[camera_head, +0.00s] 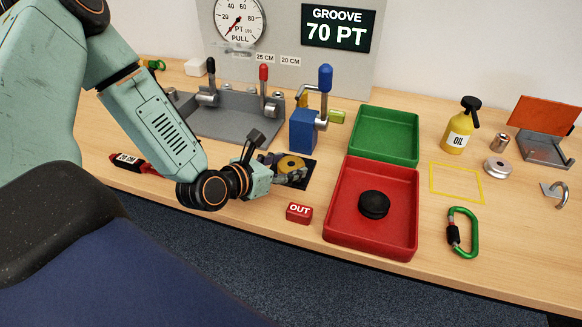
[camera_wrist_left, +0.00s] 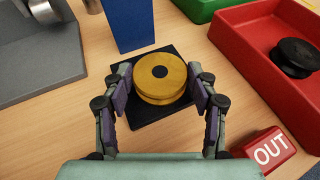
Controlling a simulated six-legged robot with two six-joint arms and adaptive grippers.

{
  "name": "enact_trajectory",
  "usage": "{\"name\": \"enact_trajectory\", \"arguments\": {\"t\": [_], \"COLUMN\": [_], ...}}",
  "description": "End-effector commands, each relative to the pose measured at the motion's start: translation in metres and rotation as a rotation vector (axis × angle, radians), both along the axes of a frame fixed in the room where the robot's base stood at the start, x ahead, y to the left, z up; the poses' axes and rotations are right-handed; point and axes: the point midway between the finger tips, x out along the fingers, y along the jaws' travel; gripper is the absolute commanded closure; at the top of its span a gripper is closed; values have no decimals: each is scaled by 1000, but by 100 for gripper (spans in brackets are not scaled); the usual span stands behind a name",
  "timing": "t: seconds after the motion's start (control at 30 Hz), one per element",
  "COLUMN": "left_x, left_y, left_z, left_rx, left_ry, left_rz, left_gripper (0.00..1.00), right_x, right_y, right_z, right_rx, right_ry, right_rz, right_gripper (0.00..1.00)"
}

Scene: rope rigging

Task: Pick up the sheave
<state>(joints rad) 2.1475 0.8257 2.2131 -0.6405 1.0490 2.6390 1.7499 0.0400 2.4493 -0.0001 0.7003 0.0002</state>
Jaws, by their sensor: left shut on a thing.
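The sheave (camera_wrist_left: 160,78) is a yellow-gold grooved wheel with a dark centre hole. It sits over a black square pad (camera_wrist_left: 178,122) in the left wrist view; I cannot tell whether it touches the pad. In the head view the sheave (camera_head: 291,163) is partly hidden by my left gripper (camera_head: 287,170). In the left wrist view my left gripper (camera_wrist_left: 160,92) has a purple-padded finger on each side of the sheave and is shut on it. My right gripper is not in view.
A blue block with a lever (camera_head: 303,131) stands just behind the pad. A red OUT block (camera_head: 299,213) lies in front. A red tray (camera_head: 341,205) holding a black wheel (camera_head: 374,204) and a green tray (camera_head: 385,113) are to the right. A display (camera_head: 338,28) reads GROOVE 70 PT.

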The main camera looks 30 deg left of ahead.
Motion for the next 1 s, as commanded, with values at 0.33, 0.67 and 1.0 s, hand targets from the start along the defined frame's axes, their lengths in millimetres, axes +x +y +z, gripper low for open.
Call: {"name": "enact_trajectory", "arguments": {"t": [0.33, 0.67, 1.0], "left_x": [-1, 0, 0], "left_y": [0, 1, 0], "left_z": [1, 58, 98], "left_rx": [-1, -7, -2], "left_ry": [3, -4, 1], "left_rz": [2, 4, 2], "left_gripper": [81, 81, 81], "right_x": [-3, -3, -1], "right_y": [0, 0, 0], "right_z": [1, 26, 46], "right_rx": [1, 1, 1], "right_ry": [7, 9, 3], "right_rz": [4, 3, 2], "right_gripper": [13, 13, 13]}}
